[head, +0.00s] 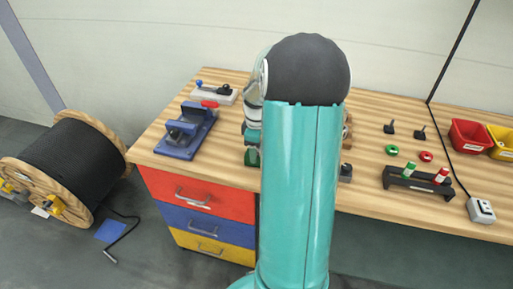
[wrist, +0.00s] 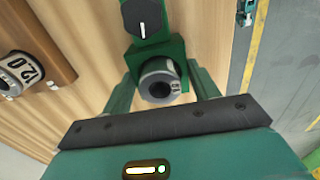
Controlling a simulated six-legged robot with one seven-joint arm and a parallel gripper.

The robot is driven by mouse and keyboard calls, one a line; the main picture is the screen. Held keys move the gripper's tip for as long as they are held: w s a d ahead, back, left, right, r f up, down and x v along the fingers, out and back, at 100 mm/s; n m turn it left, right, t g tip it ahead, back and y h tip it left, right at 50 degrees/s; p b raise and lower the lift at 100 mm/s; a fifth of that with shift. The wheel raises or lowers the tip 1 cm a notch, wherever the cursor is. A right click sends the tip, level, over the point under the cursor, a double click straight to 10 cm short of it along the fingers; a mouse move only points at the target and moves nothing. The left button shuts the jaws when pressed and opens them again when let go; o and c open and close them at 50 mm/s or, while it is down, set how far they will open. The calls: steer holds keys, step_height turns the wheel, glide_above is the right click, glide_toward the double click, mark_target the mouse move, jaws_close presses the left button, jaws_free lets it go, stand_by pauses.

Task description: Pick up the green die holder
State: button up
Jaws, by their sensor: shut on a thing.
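The green die holder (wrist: 174,50) is a dark green block with a grey ringed cylinder at its front and a black knob on its far part. In the wrist view it sits between the fingers of my gripper (wrist: 162,84), which is shut on it. Wood lies behind it; I cannot tell whether it touches the bench. In the head view, a small dark green part (head: 252,158) shows left of my arm, near the bench's front edge. My arm hides most of that area.
The wooden bench (head: 365,150) holds a blue fixture (head: 187,130) at left. A dark rack (head: 418,183) with green and red pieces stands at right, near red (head: 469,136) and yellow bins (head: 501,143). A numbered cylinder (wrist: 20,72) is left in the wrist view.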

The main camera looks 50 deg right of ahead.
steer(key=shift+r, duration=0.15)
steer(key=shift+r, duration=4.95)
